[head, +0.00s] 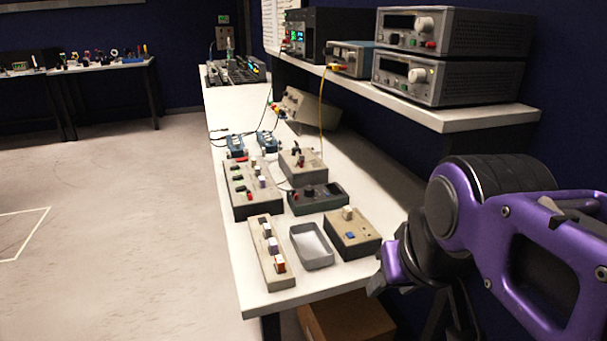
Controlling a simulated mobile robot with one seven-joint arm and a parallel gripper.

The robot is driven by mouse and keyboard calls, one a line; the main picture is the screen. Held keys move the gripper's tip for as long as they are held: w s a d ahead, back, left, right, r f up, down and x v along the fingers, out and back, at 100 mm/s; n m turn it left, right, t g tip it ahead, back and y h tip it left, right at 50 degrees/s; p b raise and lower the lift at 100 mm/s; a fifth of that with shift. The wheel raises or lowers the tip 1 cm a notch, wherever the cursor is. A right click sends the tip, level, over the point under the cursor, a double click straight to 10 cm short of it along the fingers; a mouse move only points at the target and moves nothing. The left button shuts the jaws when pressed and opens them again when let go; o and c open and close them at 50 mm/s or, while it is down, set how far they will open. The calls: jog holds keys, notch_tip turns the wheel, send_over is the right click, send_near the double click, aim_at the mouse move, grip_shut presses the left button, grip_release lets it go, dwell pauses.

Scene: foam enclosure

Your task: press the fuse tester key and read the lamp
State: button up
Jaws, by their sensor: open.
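A small grey-brown box (366,245) near the front right of the bench looks like the fuse tester. A cream block (347,213) stands on its rear part, and a small blue square (349,235) sits on its top face. I cannot tell for certain which of these is the key or the lamp, and no lit lamp shows on the box. My gripper (392,268) is partly seen at the right, beside the bench's front right corner. It is just right of the box and apart from it. It is open, and nothing shows in it.
An empty grey tray (297,241) lies left of the box. A long holder (263,262) with several coloured blocks stands at the front left. Other boxes, a dark meter (318,200) and cables fill the bench behind. A shelf (450,115) with instruments overhangs the right rear.

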grip_shut()
dwell(1.4)
